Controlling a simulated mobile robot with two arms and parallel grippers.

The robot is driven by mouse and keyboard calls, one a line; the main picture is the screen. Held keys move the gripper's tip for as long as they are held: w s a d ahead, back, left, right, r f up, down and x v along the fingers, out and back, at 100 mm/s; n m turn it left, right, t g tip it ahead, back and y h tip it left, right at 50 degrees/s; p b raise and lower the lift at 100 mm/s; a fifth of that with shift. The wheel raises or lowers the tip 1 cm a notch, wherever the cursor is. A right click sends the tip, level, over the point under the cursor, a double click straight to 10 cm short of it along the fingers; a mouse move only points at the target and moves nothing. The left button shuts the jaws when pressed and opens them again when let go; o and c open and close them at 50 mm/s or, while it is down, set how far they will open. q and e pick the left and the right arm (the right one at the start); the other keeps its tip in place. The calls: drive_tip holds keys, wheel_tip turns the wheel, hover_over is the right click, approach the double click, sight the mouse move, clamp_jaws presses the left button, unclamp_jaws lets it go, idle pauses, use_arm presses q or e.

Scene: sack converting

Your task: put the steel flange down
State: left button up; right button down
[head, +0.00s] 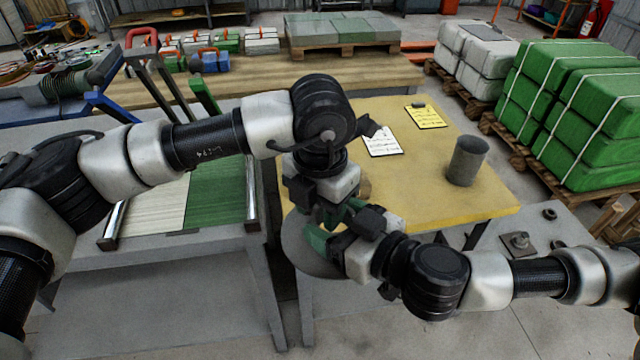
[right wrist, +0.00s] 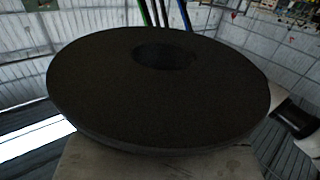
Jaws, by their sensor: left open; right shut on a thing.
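The steel flange (head: 296,252) is a grey disc at the front left corner of the yellow table, partly hidden behind my grippers. In the right wrist view the flange (right wrist: 150,112) fills most of the picture as a dark, wide disc with a round hole. My right gripper (head: 322,240) is shut on the flange; the grip itself is mostly hidden. My left gripper (head: 335,212) is open, pointing down just above and behind the right one. Whether it touches the flange cannot be told.
The yellow table (head: 450,205) carries a grey cylinder (head: 467,160), a white sheet (head: 383,141) and a yellow clipboard (head: 426,116). A grey bench (head: 185,245) stands at left. A low grey surface at right holds small metal parts (head: 518,243).

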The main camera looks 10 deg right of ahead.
use_arm(q)
drive_tip(key=shift+f, duration=0.4)
use_arm(e)
drive_tip(key=shift+r, duration=0.15)
use_arm(q)
clamp_jaws()
drive_tip(key=shift+w+a, duration=0.1)
drive_tip(key=shift+w, duration=0.05)
idle(0.9)
drive_tip(key=shift+r, duration=0.15)
use_arm(e)
drive_tip(key=shift+c, duration=1.8)
unclamp_jaws()
drive_tip(key=o, duration=0.3)
